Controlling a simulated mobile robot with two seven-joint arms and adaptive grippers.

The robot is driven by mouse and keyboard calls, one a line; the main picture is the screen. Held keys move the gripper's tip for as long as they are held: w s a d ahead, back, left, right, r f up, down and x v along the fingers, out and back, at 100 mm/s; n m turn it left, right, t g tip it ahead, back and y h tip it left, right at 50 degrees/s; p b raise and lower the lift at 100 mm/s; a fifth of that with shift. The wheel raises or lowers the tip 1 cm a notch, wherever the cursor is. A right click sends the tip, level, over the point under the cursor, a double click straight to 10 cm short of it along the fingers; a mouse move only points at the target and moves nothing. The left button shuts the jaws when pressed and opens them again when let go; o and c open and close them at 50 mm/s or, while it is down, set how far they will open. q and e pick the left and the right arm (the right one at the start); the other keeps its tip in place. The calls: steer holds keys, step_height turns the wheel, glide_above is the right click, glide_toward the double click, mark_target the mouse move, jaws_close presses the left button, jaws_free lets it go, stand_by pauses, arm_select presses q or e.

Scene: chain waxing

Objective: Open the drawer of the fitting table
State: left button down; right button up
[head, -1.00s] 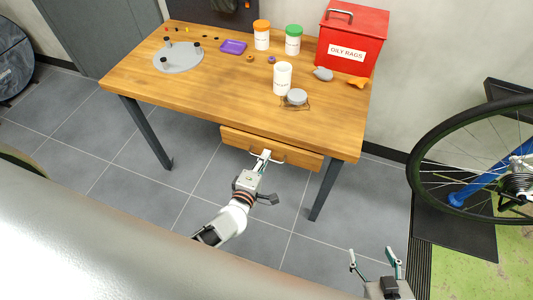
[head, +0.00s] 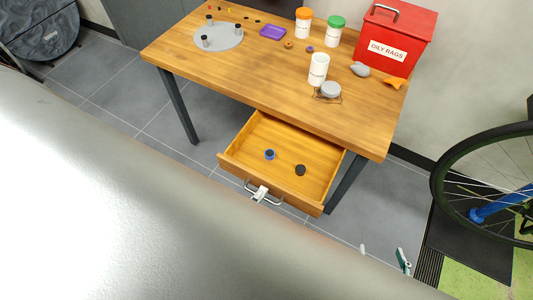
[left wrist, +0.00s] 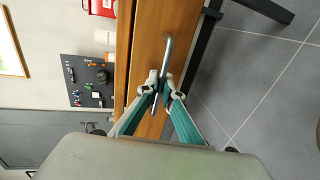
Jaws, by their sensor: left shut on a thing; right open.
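The fitting table (head: 270,75) has a wooden top and dark legs. Its drawer (head: 315,155) is pulled well out at the front, and its inside shows. A small dark-and-blue round part (head: 270,154) and a black round part (head: 300,170) lie in it. My left gripper (head: 260,191) is shut on the metal bar handle (head: 276,203) of the drawer front. The left wrist view shows the fingers (left wrist: 160,80) closed around the handle (left wrist: 168,48). My right gripper (head: 380,248) is open and empty, low above the floor; its body is mostly hidden.
The tabletop holds a grey disc with posts (head: 218,37), a purple tray (head: 272,32), several jars and a red rag box (head: 394,35). A bicycle wheel (head: 490,170) stands at the right. My own body hides the lower left.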

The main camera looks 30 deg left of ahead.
arm_select(q)
steer(key=shift+s, duration=0.5)
steer(key=c, duration=2.5)
jaws_free()
steer(key=shift+c, duration=0.2)
steer(key=v, duration=1.2)
